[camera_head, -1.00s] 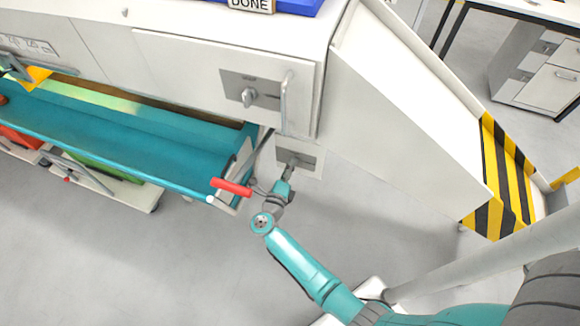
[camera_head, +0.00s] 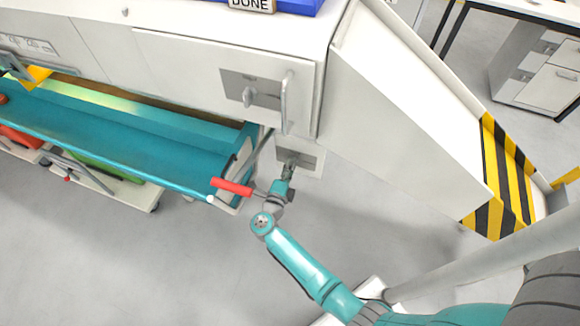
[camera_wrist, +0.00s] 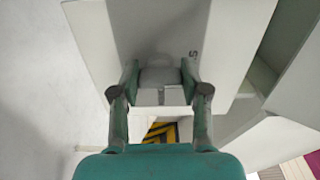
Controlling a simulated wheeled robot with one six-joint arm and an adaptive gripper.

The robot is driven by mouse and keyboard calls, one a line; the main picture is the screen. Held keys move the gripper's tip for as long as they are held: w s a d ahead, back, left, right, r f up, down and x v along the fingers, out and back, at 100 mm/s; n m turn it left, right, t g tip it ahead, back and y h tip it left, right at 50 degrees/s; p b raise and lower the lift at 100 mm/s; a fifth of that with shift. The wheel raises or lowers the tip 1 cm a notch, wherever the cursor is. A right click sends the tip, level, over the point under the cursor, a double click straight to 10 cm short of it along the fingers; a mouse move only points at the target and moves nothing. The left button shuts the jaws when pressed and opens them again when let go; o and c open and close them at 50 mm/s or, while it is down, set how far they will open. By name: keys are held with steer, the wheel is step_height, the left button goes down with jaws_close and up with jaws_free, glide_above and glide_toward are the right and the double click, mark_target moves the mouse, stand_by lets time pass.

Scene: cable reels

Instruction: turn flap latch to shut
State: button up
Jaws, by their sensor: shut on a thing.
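The flap latch is a small grey handle on a grey plate (camera_head: 312,161) low on the white cabinet, below the door with the upper knob. My gripper (camera_head: 288,170) is at this plate and hides most of the handle. In the wrist view my gripper (camera_wrist: 160,78) has its two fingers on either side of a grey piece (camera_wrist: 160,76), which I take to be the latch handle, and is shut on it. Part of a dark letter shows on the plate to the right of the fingers. The other markings, and so the latch's setting, cannot be read.
A second grey plate with a knob (camera_head: 248,96) and a vertical door handle (camera_head: 285,102) sit above. A red-gripped lever (camera_head: 231,187) is close left of my wrist, by the teal trough (camera_head: 130,140). A white sloping panel (camera_head: 400,130) stands right. The floor below is clear.

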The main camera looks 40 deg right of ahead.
steer(key=o, duration=1.1)
steer(key=shift+o, duration=0.2)
steer(key=v, duration=1.2)
steer(key=s+d+r+n+t+y, duration=0.2)
steer(key=s+r+n+t, duration=0.25)
steer(key=s, duration=0.25)
steer(key=s+d+r+n+t+y, duration=0.1)
steer(key=s+r+n+t+y, duration=0.25)
steer(key=s+n, duration=0.25)
steer(key=s+a+r+n+g+y, duration=0.2)
steer(key=s+r+n+y, duration=0.2)
steer(key=s+n, duration=0.5)
steer(key=s+a+r+n+g+y, duration=0.1)
steer(key=s+a+r+n+y, duration=0.2)
steer(key=s, duration=0.9)
step_height(320, 180, up, 5)
steer(key=n+y, duration=0.2)
steer(key=n, duration=0.4)
steer(key=shift+a+f+g, duration=0.2)
steer(key=shift+a+g, duration=0.1)
steer(key=shift+g, duration=0.1)
